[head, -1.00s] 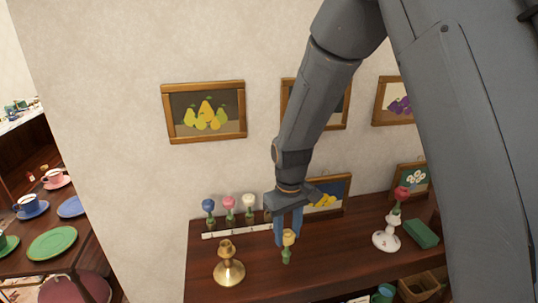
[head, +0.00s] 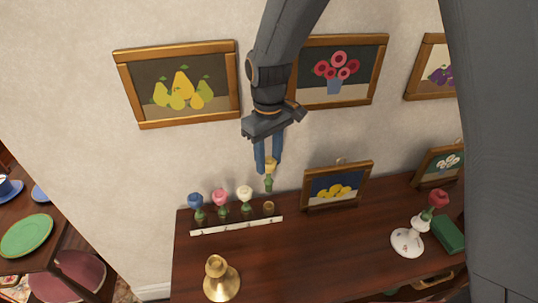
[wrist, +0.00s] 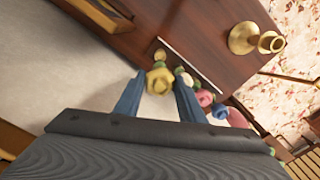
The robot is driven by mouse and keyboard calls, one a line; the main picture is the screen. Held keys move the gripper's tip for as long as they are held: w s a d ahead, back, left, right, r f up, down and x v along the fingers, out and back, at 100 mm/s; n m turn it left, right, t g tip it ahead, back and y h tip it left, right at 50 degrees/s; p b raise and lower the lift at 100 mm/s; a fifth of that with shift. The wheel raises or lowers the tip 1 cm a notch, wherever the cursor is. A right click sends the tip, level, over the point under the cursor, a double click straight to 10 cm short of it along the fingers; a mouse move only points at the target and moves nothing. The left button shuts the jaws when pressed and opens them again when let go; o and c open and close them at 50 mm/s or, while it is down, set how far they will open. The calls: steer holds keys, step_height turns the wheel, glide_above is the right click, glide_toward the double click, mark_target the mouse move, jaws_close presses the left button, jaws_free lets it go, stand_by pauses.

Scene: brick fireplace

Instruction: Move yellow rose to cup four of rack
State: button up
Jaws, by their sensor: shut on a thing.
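My gripper (head: 268,160) is shut on the yellow rose (head: 270,167) and holds it upright in the air, above the right end of the rack. The yellow rose also shows between the fingers in the wrist view (wrist: 159,80). The rightmost cup (head: 268,207) is empty, a little below the held rose's stem.
A brass candlestick (head: 220,278) stands in front of the rack.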

mark_target(269, 182)
stand_by(0.3)
steer(key=shift+f+b, duration=1.25)
steer(key=shift+f, duration=1.7)
steer(key=shift+s+p, duration=0.1)
steer(key=shift+p, duration=0.45)
steer(key=shift+f+b, duration=0.95)
steer(key=shift+f, duration=1.05)
steer(key=o, duration=1)
steer(key=shift+c, duration=0.2)
steer(key=shift+r, duration=0.1)
step_height(269, 182, up, 7)
steer(key=shift+f+b, duration=0.1)
steer(key=shift+b, duration=0.95)
steer(key=shift+r, duration=0.4)
